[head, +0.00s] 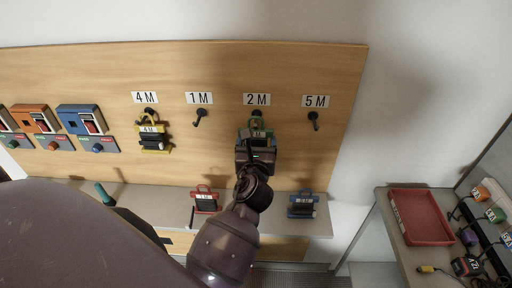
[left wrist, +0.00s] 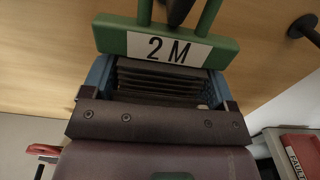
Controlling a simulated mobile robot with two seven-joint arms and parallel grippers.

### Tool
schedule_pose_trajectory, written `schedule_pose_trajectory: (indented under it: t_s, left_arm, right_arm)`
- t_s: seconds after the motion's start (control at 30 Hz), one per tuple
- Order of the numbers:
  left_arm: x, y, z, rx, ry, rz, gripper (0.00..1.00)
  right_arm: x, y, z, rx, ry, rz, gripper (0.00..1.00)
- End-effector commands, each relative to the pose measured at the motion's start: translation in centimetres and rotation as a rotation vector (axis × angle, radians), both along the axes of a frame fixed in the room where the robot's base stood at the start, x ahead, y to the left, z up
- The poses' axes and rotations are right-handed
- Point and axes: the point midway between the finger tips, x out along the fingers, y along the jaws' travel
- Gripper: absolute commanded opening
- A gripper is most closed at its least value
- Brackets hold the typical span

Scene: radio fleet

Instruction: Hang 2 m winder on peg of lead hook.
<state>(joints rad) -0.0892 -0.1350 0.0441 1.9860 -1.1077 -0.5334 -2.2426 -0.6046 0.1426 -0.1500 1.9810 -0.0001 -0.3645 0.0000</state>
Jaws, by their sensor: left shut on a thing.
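The 2 m winder (head: 256,133) has a green frame, and its "2 M" label shows in the left wrist view (left wrist: 168,47). My left gripper (head: 256,158) is shut on its body and holds it upright against the board, below the "2 M" sign (head: 257,99). The dark peg of the lead hook (left wrist: 178,10) shows between the two green handle bars in the left wrist view. The handle's top is cut off there, so I cannot tell whether it rests on the peg. My right gripper is not in view.
A yellow winder (head: 154,137) hangs under "4 M". The 1 M peg (head: 201,114) and 5 M peg (head: 314,117) are bare. Red (head: 205,201) and blue (head: 302,205) winders stand on the ledge below. A red tray (head: 420,217) lies on the right-hand bench.

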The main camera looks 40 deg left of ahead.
Motion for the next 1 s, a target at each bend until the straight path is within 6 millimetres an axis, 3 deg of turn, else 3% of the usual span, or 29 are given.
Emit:
schedule_pose_trajectory:
  t_s: [0.6,1.0]
  left_arm:
    - [2.2,1.4,-1.0,0.002,-0.001,0.000,0.52]
    - [2.5,1.6,-1.8,0.000,-0.002,0.000,0.52]
  right_arm:
    - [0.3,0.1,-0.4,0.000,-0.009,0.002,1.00]
    - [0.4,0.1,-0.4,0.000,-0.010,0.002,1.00]
